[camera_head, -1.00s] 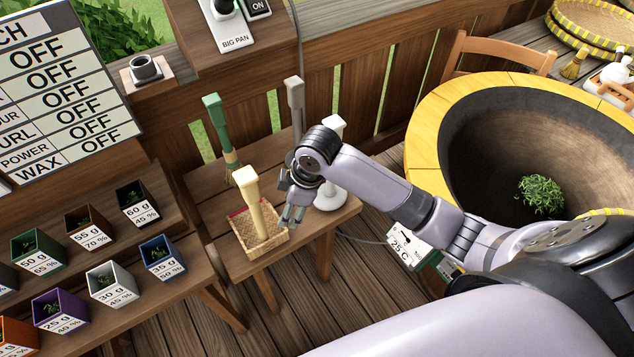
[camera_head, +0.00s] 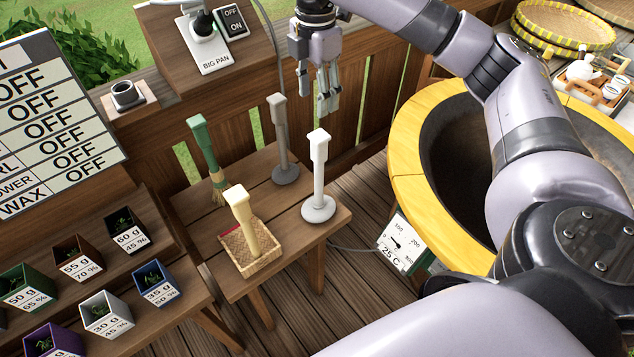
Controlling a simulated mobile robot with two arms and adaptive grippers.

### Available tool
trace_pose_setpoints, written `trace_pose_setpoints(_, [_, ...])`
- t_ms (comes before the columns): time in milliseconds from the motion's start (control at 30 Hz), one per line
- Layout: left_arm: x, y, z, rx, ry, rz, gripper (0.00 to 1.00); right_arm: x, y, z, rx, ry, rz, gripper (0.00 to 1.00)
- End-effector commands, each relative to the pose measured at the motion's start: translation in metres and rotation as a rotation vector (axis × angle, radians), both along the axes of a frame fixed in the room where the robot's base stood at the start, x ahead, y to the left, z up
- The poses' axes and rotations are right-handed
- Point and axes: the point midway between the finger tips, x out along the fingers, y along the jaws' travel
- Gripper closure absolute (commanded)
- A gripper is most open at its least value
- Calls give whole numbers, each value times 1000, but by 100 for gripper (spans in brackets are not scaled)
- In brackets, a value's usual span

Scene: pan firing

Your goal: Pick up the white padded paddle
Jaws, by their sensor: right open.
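The white padded paddle (camera_head: 318,180) stands upright on its round base at the right end of the small wooden table (camera_head: 270,178). Its square white handle points up. My right gripper (camera_head: 328,100) is open and empty, with its fingers pointing down. In the picture it shows just above the paddle's handle top, apart from it; how far behind or above I cannot tell. My left gripper is not in view.
A grey paddle (camera_head: 280,140) stands behind the white one. A green-handled brush (camera_head: 205,150) and a cream-handled tool in a woven basket (camera_head: 258,268) stand to the left. The big yellow-rimmed pan (camera_head: 404,165) is at right. Small labelled boxes fill the left.

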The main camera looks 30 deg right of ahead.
Motion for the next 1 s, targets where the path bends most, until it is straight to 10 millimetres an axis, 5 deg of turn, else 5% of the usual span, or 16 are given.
trace_pose_setpoints(400, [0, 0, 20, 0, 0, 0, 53, -1, 0, -87, -1, 3, 0, 49])
trace_pose_setpoints(1000, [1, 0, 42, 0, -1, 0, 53, -1, -8, -153, -1, 1, -1, 49])
